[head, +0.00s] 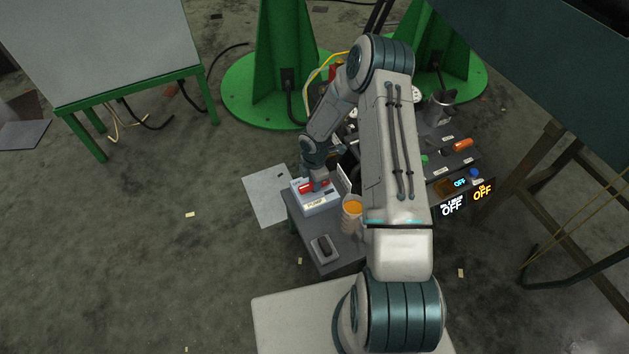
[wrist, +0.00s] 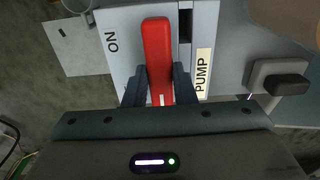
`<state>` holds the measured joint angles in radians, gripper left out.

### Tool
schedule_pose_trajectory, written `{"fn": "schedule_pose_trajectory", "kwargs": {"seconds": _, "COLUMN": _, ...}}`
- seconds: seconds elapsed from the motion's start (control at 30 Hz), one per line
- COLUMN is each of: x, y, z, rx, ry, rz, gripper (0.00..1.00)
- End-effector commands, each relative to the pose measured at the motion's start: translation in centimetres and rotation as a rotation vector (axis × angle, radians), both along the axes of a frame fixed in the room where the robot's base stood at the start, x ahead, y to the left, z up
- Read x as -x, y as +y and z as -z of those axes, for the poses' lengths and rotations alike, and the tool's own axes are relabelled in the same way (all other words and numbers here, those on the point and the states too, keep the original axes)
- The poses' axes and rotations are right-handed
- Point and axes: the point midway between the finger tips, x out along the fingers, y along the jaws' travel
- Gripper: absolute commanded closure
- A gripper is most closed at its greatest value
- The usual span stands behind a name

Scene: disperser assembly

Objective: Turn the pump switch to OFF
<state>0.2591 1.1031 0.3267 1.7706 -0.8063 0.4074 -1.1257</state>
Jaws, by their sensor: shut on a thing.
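The pump switch is a red lever (wrist: 157,50) on a pale box (head: 321,207) labelled PUMP. In the wrist view an ON label (wrist: 111,42) is on the left of the lever and the PUMP label (wrist: 202,72) on the right. No OFF label for this switch is readable. My gripper (wrist: 159,86) is shut on the lever near its lower end, one dark finger on each side. In the head view my gripper (head: 318,181) is at the box, and part of the red lever (head: 306,188) shows beside it.
An orange-topped cup (head: 352,207) stands close right of the pump box. A grey block with a dark knob (head: 323,248) is nearer on the same small table. Panels with lit OFF displays (head: 452,209) are farther right. A pale sheet (head: 265,195) lies left of the table.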

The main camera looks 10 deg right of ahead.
Motion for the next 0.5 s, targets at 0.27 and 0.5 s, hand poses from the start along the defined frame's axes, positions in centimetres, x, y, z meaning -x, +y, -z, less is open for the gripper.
{"fn": "schedule_pose_trajectory", "kwargs": {"seconds": 0.27, "x": -0.02, "y": -0.09, "z": -0.01, "rx": 0.002, "ry": 0.0, "rz": -0.001, "gripper": 0.55}}
{"fn": "schedule_pose_trajectory", "kwargs": {"seconds": 0.5, "x": -0.04, "y": 0.04, "z": -0.92, "rx": 0.001, "ry": -0.001, "rz": -0.001, "gripper": 0.55}}
